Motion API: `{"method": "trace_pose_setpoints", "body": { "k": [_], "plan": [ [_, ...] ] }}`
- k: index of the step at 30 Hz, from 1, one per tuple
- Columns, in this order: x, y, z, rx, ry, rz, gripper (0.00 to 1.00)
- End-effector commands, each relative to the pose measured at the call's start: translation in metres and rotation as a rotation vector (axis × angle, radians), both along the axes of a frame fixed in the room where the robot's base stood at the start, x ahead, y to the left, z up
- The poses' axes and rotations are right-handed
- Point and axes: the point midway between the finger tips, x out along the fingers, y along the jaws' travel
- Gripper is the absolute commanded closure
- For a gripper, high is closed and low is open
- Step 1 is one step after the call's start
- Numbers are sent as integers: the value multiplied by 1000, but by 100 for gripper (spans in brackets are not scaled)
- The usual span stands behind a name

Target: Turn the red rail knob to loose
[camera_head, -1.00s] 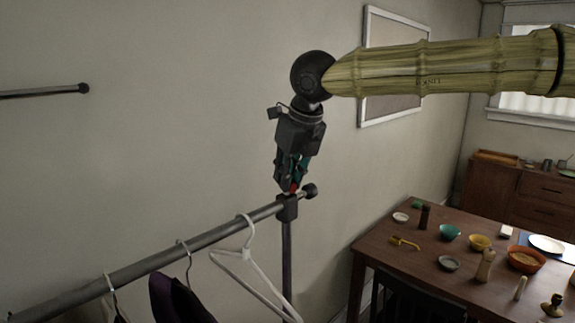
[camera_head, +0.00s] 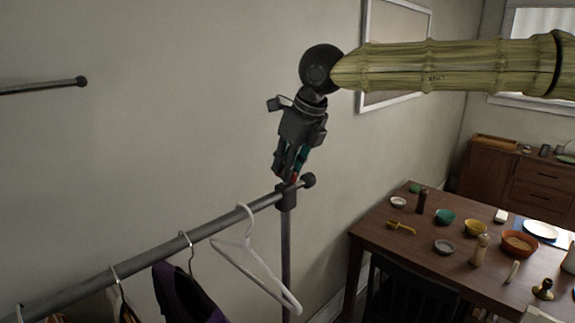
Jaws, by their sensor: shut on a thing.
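The red rail knob (camera_head: 294,179) shows as a small red patch on top of the dark bracket (camera_head: 285,196) near the right end of the clothes rail (camera_head: 165,247). My gripper (camera_head: 289,180) points down onto it from above, with its fingers shut around the knob. The fingers hide most of the knob, and I cannot tell which way it is turned.
A white hanger (camera_head: 258,272) and a purple garment (camera_head: 183,293) hang on the rail, left of the bracket. A wooden table (camera_head: 400,245) with bowls and small items stands at the right. The wall (camera_head: 180,120) is close behind the rail.

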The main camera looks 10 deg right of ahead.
Motion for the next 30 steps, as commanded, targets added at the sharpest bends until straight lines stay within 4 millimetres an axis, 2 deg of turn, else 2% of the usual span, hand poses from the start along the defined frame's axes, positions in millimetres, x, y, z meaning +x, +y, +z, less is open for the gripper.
{"method": "trace_pose_setpoints", "body": {
  "k": [1,4,5,17,20,30],
  "plan": [
    [-1,0,-4,-4,6,1,84],
    [-1,0,-4,-3,5,1,66],
    [-1,0,-3,-2,4,1,64],
    [-2,-1,5,0,0,-1,64],
    [-5,-4,15,0,0,-1,64],
    [-24,-18,71,0,-1,-2,64]
  ]
}}
